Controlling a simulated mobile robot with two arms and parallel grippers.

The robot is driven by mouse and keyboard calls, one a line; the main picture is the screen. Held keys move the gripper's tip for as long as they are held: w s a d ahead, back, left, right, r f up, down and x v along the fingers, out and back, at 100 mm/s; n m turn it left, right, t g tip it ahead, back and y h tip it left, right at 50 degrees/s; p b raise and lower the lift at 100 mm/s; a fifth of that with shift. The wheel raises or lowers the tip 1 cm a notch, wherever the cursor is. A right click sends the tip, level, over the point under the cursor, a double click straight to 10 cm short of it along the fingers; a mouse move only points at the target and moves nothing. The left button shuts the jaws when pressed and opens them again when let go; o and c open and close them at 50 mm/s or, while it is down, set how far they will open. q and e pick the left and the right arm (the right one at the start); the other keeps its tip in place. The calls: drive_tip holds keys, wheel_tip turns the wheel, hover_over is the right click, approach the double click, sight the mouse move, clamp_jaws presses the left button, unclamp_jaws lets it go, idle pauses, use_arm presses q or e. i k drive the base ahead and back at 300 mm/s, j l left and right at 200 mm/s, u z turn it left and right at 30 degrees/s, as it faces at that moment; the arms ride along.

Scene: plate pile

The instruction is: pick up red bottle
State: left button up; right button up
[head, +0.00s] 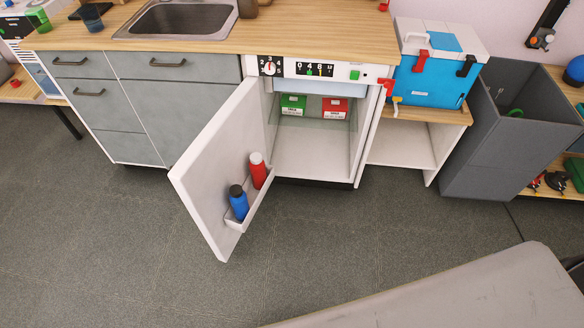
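The red bottle (258,171) has a pale cap and stands upright in the white door shelf (262,204) on the inner side of an open cabinet door (208,171). A blue bottle (239,204) with a dark cap stands in the same shelf, in front and to the left of the red one. The lower part of the red bottle is hidden by the shelf. Neither of my grippers shows in the head view.
The open cabinet (312,160) holds a green box (292,105) and a red box (334,108) on its upper shelf. A blue cooler (432,80) and a grey bin (520,140) stand to the right. A grey flat surface (470,295) fills the lower right. The floor before the door is clear.

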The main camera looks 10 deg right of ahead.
sight(258, 173)
drive_tip(key=i+j+z, duration=0.15)
drive_tip(key=j+z, duration=0.25)
drive_tip(key=i+j+z, duration=0.1)
drive_tip(key=j+z, duration=1.15)
drive_tip(key=j, duration=0.15)
drive_tip(key=k+j, duration=0.1)
drive_tip(key=j, duration=0.3)
drive_tip(key=k+j, duration=0.1)
drive_tip(key=j, duration=0.25)
drive_tip(key=k+j, duration=0.1)
drive_tip(key=j, duration=0.3)
drive_tip(key=k+j, duration=0.1)
drive_tip(key=j, duration=0.3)
drive_tip(key=k, duration=0.45)
drive_tip(key=l+u, duration=0.45)
drive_tip(key=l, duration=1)
